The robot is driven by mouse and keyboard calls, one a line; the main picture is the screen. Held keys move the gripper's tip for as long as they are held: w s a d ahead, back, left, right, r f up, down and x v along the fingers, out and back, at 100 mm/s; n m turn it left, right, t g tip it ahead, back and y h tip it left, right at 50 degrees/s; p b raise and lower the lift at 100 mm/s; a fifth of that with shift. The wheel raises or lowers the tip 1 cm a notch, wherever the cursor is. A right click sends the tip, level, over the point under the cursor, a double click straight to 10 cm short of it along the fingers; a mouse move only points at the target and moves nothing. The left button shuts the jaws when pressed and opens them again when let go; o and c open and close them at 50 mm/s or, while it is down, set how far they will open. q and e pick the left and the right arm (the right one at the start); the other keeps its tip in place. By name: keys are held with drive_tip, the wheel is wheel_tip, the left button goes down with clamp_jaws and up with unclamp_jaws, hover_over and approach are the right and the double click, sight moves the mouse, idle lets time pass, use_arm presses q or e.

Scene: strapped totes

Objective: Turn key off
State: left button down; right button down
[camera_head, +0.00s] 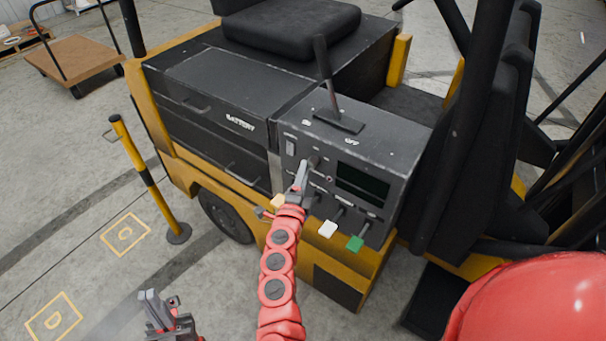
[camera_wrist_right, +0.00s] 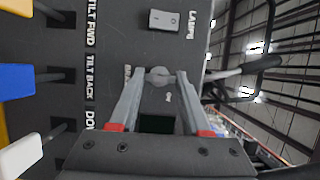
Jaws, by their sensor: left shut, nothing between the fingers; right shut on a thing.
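The key (camera_wrist_right: 158,76) is a small grey piece on the forklift's dark control panel (camera_head: 397,166). In the right wrist view it sits between the fingertips of my right gripper (camera_wrist_right: 160,80), which is shut on it. Its outline is partly covered by the fingers. In the head view my right gripper (camera_head: 306,170) reaches up to the panel's left part, beside a dark display, and hides much of the key. My left gripper (camera_head: 162,308) is shut and empty, low over the floor at the lower left, away from the panel.
Levers with yellow, blue (camera_wrist_right: 17,80), white (camera_head: 328,229) and green (camera_head: 355,243) ends stick out along the panel's lower edge. A lamps switch (camera_wrist_right: 164,20) is near the key. A tall black lever (camera_head: 325,75) stands on top. A yellow-black post (camera_head: 140,165) stands at left.

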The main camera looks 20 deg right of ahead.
drive_tip(key=shift+c, duration=1.8)
unclamp_jaws()
drive_tip(key=shift+a, duration=0.1)
drive_tip(key=b+v, duration=0.3)
drive_tip(key=v, duration=1.4)
drive_tip(key=shift+s+a+r, duration=0.1)
